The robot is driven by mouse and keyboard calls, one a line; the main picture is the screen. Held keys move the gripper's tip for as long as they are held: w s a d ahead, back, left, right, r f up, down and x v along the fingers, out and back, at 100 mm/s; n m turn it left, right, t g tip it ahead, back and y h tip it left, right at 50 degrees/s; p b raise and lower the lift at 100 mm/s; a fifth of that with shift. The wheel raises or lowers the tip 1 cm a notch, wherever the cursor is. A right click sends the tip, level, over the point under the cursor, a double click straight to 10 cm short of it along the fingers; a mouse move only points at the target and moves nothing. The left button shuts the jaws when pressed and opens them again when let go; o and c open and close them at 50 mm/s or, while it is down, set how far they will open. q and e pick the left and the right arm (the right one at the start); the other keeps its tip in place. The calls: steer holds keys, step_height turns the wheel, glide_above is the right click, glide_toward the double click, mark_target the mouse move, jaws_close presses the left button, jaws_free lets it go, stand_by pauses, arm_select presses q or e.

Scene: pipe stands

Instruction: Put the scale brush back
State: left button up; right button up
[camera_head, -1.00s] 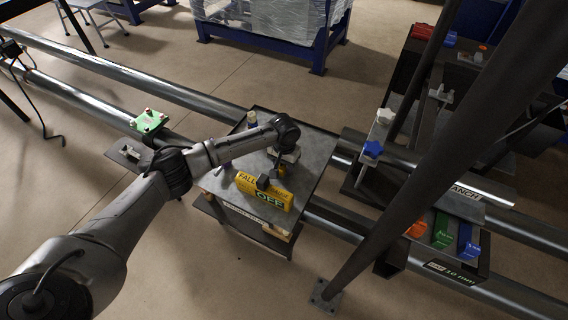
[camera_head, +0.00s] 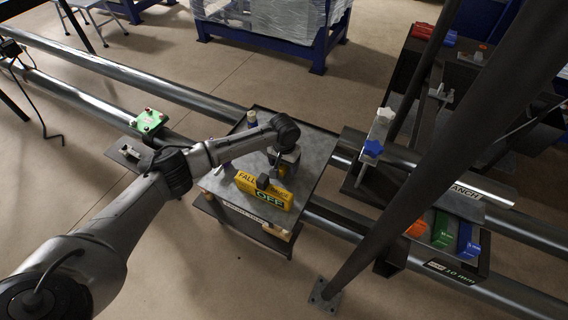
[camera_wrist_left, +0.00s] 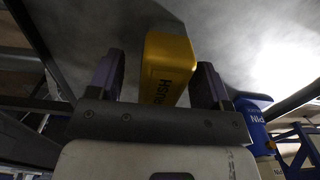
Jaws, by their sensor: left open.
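In the left wrist view, a yellow block with lettering ending in "RUSH", the scale brush (camera_wrist_left: 166,68), stands between the two purple-grey fingers of my left gripper (camera_wrist_left: 158,82). The jaws are open, with a visible gap on the brush's left side; contact on its right side is hard to judge. The brush is mostly hidden there. My right gripper is not in view.
A dark slanted post (camera_head: 400,215) crosses the head view. Pipes run past the stand. Green and blue blocks (camera_head: 466,238) sit on the right-hand stand.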

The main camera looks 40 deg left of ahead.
arm_select(q)
steer(key=shift+r, duration=0.15)
steer(key=shift+r, duration=3.65)
